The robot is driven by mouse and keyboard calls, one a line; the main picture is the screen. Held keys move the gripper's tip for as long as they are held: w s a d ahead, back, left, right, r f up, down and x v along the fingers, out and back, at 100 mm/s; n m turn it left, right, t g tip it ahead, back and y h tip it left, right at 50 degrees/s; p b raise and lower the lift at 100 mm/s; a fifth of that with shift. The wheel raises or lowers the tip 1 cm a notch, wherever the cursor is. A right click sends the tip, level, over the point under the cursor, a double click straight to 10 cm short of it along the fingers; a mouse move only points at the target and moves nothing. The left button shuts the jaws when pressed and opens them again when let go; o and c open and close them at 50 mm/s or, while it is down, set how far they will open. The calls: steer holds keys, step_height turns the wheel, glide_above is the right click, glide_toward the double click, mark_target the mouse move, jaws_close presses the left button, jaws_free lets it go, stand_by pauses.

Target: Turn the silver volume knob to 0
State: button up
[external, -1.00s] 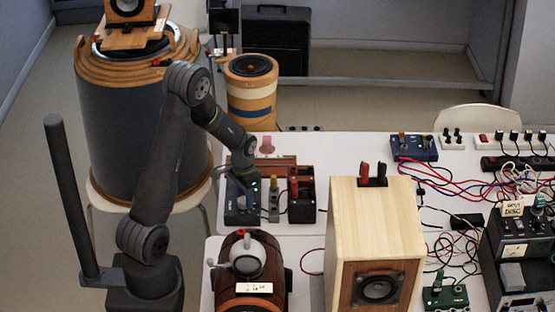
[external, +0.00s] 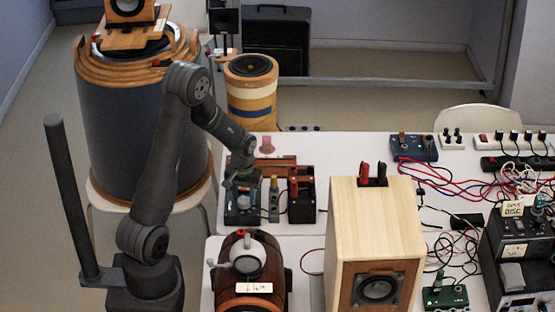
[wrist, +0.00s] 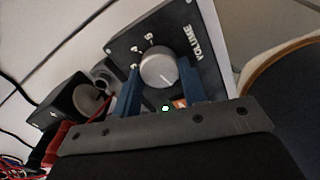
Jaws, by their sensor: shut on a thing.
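The silver volume knob (wrist: 158,69) is round, with a line on its face pointing toward the lower right of the wrist view. It sits on a dark panel (wrist: 125,45) with pale marks, a "5" and the word "VOLUME". The two blue fingers of my gripper (wrist: 159,80) stand on either side of the knob and are shut on it. In the external view my gripper (external: 243,186) is over the dark control box (external: 238,217) on the white table, and the knob is hidden there. A small green light (wrist: 165,109) shows below the knob.
A small grey box (external: 274,207) and a dark box with red and black terminals (external: 301,210) stand just right of the control box. A large wooden speaker (external: 350,235) and a rounded brown device (external: 258,273) stand in front. Cables (external: 450,178) lie at right.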

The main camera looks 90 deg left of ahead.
mark_target(245, 199)
stand_by(0.5)
steer(key=o, duration=1)
steer(key=shift+c, duration=0.2)
step_height(245, 199, up, 18)
steer(key=shift+f, duration=0.25)
steer(key=shift+f, duration=0.15)
step_height(245, 199, down, 17)
steer(key=shift+f, duration=0.15)
stand_by(0.5)
